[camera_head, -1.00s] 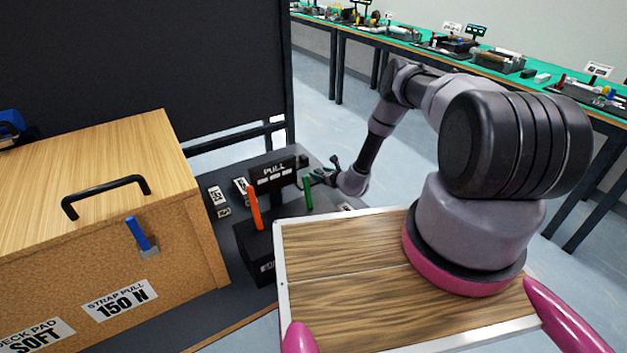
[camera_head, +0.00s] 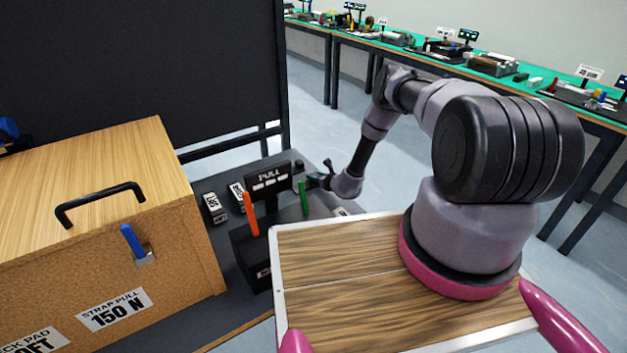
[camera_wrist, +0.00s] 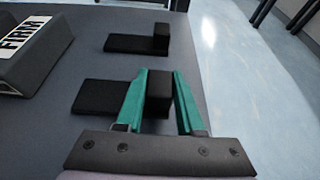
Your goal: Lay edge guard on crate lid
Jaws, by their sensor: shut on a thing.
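The wooden crate stands at the left of the head view, with its flat lid (camera_head: 130,160) on top and a black handle (camera_head: 100,198) across the lid. My gripper (camera_wrist: 159,80) shows at the bottom middle of the wrist view, its two green fingers closed on the upright block of a black edge guard (camera_wrist: 158,95). The guard's flat foot extends left on the dark bench top and seems to rest there. A second black edge guard (camera_wrist: 137,42) lies beyond it. In the head view my gripper (camera_head: 318,182) is small, behind the pull device, and the held guard is hard to make out.
A black pull device (camera_head: 268,180) with an orange and a green lever stands between crate and gripper. A blue lever (camera_head: 132,242) is on the crate's front. A pad marked FIRM (camera_wrist: 35,48) lies left in the wrist view. A dark panel (camera_head: 140,70) rises behind.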

